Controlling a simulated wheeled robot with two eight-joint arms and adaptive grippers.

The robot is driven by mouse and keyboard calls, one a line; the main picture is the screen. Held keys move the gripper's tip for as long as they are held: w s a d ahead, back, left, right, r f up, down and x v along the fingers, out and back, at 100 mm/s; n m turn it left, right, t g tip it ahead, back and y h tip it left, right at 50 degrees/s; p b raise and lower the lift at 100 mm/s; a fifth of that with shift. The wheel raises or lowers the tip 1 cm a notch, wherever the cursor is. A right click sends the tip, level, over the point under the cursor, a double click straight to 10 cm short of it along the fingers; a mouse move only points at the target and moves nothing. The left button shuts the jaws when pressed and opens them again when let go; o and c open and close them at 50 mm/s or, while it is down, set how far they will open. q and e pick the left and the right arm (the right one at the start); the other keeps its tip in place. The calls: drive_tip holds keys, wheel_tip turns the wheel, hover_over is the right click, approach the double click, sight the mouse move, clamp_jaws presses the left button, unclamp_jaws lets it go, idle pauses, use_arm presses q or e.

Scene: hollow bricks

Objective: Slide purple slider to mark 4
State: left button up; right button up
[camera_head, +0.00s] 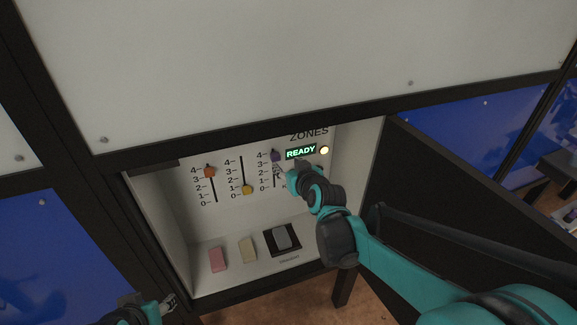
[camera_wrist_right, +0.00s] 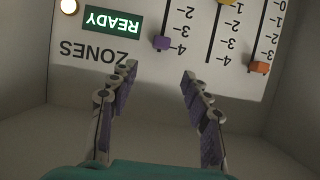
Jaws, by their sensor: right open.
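The purple slider (camera_head: 275,156) is at the top of the right-hand track on the white panel, level with mark 4. In the right wrist view, which is upside down, the purple slider (camera_wrist_right: 161,43) also sits beside its 4. My right gripper (camera_head: 280,172) is in front of the panel, just below the purple slider in the head view.
An orange slider (camera_head: 209,171) is near 4 and a yellow slider (camera_head: 247,190) near 0. A READY display (camera_head: 300,152) and lit lamp (camera_head: 324,150) are right of the tracks.

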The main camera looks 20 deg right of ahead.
idle(0.4)
drive_tip(key=s+a+f+g+b, duration=0.1)
drive_tip(key=s+f, duration=0.5)
drive_tip(key=s, duration=0.7)
drive_tip(key=s+a+f+g+b, duration=0.2)
drive_tip(key=s+f+g, duration=0.3)
drive_tip(key=s, duration=0.8)
drive_tip(key=shift+a+f+g+b, duration=0.2)
drive_tip(key=shift+f+g+b, duration=0.1)
drive_tip(key=shift+f+b, duration=0.35)
drive_tip(key=shift+r, duration=0.1)
idle(0.8)
